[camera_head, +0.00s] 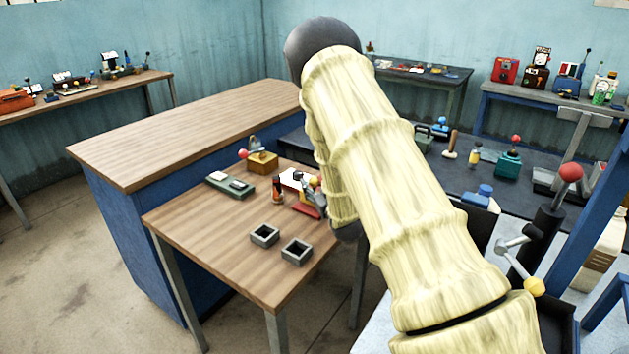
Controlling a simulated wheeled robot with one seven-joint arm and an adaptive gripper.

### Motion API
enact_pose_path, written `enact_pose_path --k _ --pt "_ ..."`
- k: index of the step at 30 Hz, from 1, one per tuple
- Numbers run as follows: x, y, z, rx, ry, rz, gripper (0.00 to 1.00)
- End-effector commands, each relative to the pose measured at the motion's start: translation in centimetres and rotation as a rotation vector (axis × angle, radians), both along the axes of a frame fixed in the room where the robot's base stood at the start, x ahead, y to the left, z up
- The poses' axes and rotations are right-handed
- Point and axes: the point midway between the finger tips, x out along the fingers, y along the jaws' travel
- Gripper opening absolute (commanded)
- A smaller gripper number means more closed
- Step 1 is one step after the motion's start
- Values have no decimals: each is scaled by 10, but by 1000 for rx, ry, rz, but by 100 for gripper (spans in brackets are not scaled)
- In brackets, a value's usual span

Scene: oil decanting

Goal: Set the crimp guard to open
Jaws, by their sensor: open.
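I cannot make out for certain which item is the crimp guard. On the small wooden table stands a small device with a red base (306,210), partly covered by my arm. Behind it is a yellow-brown box (262,162) with a red ball knob (243,154) on its left and a grey fitting on top. A flat grey-green unit (230,184) lies to the left. My sleeved arm crosses the middle of the view and bends down behind itself. My gripper is hidden behind it, so its distance to these things cannot be told.
Two square grey open trays (264,235) (297,251) sit near the front of the small wooden table (215,240). A larger wooden-topped blue bench (180,125) behind it is bare. A dark bench (455,180) with several devices stands right. A red-knobbed lever (570,172) rises at far right.

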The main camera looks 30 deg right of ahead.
Motion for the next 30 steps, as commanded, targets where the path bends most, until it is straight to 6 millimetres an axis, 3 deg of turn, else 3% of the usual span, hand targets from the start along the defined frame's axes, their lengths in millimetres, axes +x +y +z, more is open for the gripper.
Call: enact_pose_path --k 6,15,24,30 --pt "12 -2 0 0 0 0 54" --pt "13 -2 0 0 1 0 52" --pt "13 -3 0 0 1 0 0" --pt "11 3 -1 0 1 1 0"
